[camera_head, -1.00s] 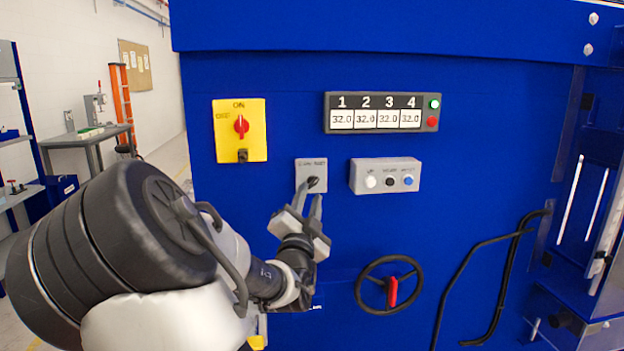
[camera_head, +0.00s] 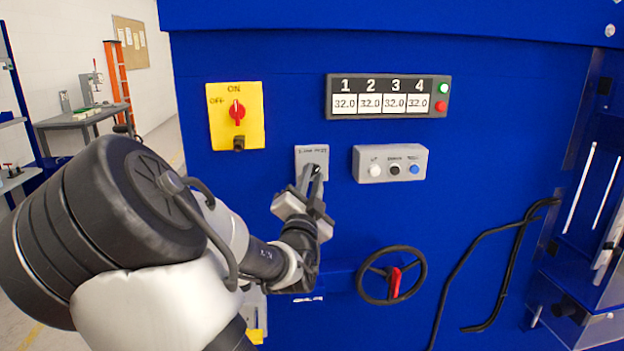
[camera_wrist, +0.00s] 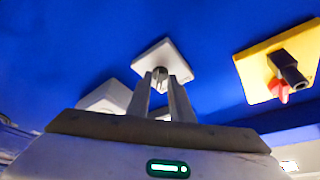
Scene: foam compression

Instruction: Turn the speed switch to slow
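The speed switch is a dark knob on a small light grey plate (camera_head: 311,152) on the blue machine front. It sits below the display and right of the yellow switch. In the wrist view the plate (camera_wrist: 167,58) is tilted, with the dark knob (camera_wrist: 160,74) at its lower part. My gripper (camera_head: 312,170) is at the switch, its two thin fingers pointing up to the knob. In the wrist view the fingertips (camera_wrist: 160,80) are close together, one on each side of the knob. Whether they press on it is unclear. The fingers partly hide the knob and its setting.
A yellow on/off switch (camera_head: 236,117) with a red knob is to the left. A grey button box (camera_head: 390,164) is close on the right. A numbered display (camera_head: 388,96) is above. A black handwheel (camera_head: 391,275) is below right, beside bent black bars (camera_head: 489,260).

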